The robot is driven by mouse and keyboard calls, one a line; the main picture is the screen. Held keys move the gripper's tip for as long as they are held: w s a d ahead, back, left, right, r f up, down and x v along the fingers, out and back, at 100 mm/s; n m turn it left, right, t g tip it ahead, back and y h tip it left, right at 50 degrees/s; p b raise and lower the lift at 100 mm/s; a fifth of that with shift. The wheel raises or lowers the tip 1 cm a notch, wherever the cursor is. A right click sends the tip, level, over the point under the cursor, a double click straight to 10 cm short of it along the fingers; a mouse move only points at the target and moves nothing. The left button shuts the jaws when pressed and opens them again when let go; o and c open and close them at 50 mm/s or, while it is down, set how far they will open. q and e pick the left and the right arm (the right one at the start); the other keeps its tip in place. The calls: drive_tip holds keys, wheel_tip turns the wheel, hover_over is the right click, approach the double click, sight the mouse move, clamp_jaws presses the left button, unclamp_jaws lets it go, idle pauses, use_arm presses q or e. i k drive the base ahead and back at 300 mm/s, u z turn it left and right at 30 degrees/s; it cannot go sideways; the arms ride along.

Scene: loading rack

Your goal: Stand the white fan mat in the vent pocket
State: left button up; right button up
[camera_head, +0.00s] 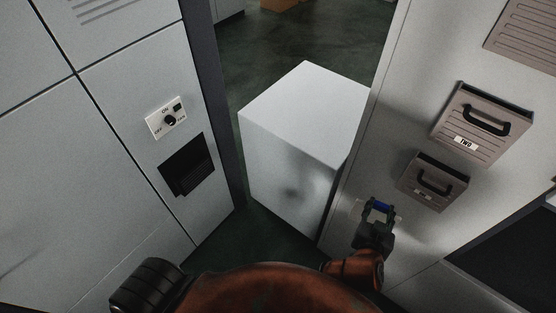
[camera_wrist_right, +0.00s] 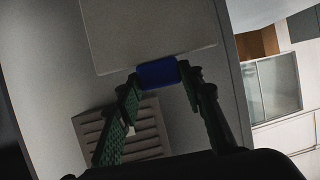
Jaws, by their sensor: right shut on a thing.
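The white fan mat shows in the right wrist view as a flat pale panel (camera_wrist_right: 150,35) with a blue tab (camera_wrist_right: 158,75) at its lower edge. My right gripper (camera_head: 379,209) is shut on the blue tab, beside the right cabinet's face. In the head view the tab (camera_head: 380,206) shows between the fingers, but the panel is hard to make out against the cabinet. My left gripper is not in view.
A white box (camera_head: 300,115) stands on the dark floor between the cabinets. The right cabinet (camera_head: 415,75) has two handled modules, the upper (camera_head: 480,135) marked TWO, the lower (camera_head: 433,182) close to my right gripper. A switch plate (camera_head: 167,118) sits above the dark opening.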

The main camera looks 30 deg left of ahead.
sight(196, 178)
drive_tip(key=u, duration=4.05)
drive_tip(key=k, duration=1)
drive_tip(key=z, duration=0.9)
drive_tip(key=i, duration=1.05)
